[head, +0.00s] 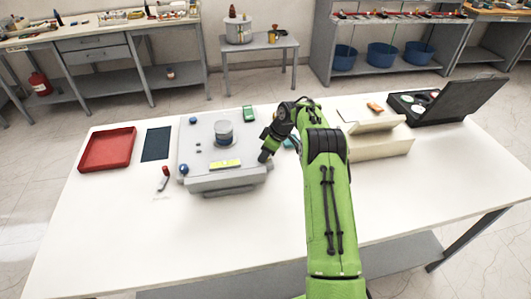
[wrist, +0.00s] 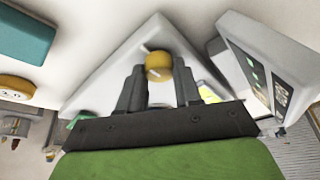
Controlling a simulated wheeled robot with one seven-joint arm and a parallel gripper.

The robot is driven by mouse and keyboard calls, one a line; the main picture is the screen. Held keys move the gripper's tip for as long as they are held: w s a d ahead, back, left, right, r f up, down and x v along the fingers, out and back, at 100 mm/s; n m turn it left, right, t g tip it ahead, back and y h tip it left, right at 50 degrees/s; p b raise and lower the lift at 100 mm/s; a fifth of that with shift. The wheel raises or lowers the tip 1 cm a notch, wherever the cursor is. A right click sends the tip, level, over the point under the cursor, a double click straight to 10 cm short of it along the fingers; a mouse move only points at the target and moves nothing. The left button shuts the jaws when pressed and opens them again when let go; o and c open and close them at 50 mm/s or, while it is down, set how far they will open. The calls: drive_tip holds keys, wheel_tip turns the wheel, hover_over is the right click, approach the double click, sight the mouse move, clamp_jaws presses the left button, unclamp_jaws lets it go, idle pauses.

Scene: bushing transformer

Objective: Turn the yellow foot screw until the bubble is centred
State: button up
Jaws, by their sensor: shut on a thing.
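The yellow foot screw (wrist: 159,64) shows in the wrist view at the corner of a pale plate (wrist: 105,75), with a white mark across its top. My gripper (wrist: 158,76) has one dark finger on each side of the screw and is shut on it. In the head view my gripper (head: 266,154) is at the right edge of the grey instrument (head: 205,183), and the screw is hidden there. The yellow-green level vial (head: 226,165) lies on the instrument's front part. Its bubble is too small to make out. In the wrist view only a yellow sliver shows beside the right finger.
Blue knobs (head: 184,169) sit at the instrument's left side. A red tray (head: 107,150), a dark blue mat (head: 156,144) and a small red-tipped tool (head: 164,178) lie to the left. A cream stepped block (head: 380,146) and an open black case (head: 425,108) stand right of my arm.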

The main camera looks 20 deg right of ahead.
drive_tip(key=o, duration=1)
drive_tip(key=shift+o, duration=0.2)
drive_tip(key=p+v, duration=0.1)
drive_tip(key=v, duration=1.5)
drive_tip(key=shift+p, duration=0.3)
drive_tip(key=shift+f, duration=0.1)
drive_tip(key=s+a+r+m+h, duration=0.2)
drive_tip(key=s+a+r+m, duration=0.2)
drive_tip(key=s+a+r, duration=0.95)
drive_tip(key=s+a+f+m+t, duration=0.1)
drive_tip(key=s+f+m, duration=0.1)
drive_tip(key=s, duration=0.9)
drive_tip(key=s+a+f+m+t+h, duration=0.1)
drive_tip(key=s+a+m, duration=0.1)
drive_tip(key=s, duration=0.9)
drive_tip(key=shift+s+f+m+t, duration=0.3)
drive_tip(key=shift+s+f+m, duration=0.1)
drive_tip(key=shift+m, duration=0.3)
